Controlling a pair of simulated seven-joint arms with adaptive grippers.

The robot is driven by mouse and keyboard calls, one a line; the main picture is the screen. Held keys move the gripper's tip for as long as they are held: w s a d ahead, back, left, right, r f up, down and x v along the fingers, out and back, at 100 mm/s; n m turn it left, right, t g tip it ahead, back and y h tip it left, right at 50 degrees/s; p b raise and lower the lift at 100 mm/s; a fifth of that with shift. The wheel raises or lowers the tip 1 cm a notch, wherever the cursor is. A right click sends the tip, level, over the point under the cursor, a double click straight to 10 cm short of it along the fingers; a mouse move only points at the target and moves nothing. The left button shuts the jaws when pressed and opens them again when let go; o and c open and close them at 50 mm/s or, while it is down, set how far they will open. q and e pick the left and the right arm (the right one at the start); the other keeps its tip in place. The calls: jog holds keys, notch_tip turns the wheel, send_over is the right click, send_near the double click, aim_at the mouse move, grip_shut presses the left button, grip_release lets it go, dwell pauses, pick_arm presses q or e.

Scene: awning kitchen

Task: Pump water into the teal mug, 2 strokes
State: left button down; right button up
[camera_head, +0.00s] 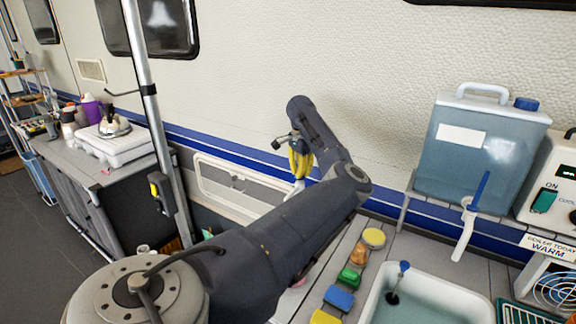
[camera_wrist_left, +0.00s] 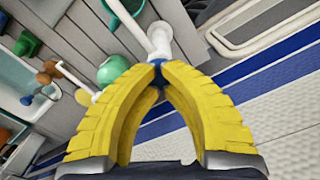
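My left gripper (camera_head: 300,174) has yellow fingers and points down beyond my forearm in the head view. In the left wrist view its fingertips (camera_wrist_left: 159,70) close around the blue top (camera_wrist_left: 157,79) of a white pump (camera_wrist_left: 159,38). A bit of the white pump (camera_head: 294,189) shows just under the fingers in the head view. A teal, round-rimmed vessel, apparently the teal mug (camera_wrist_left: 113,19), is beside the pump, cut off by the top edge of the left wrist view. My forearm hides that area in the head view. My right gripper is not in view.
A sink (camera_head: 480,306) with a blue-topped tap (camera_head: 403,267) is at the lower right. Several coloured items, including a blue sponge (camera_head: 339,298), line its left side. A large water container (camera_head: 480,150) stands behind, beside the boiler (camera_head: 556,185). The camper wall is close behind the gripper.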

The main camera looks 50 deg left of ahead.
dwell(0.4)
pick_arm(q)
jog(key=shift+r, duration=3.25)
jog(key=shift+r, duration=3)
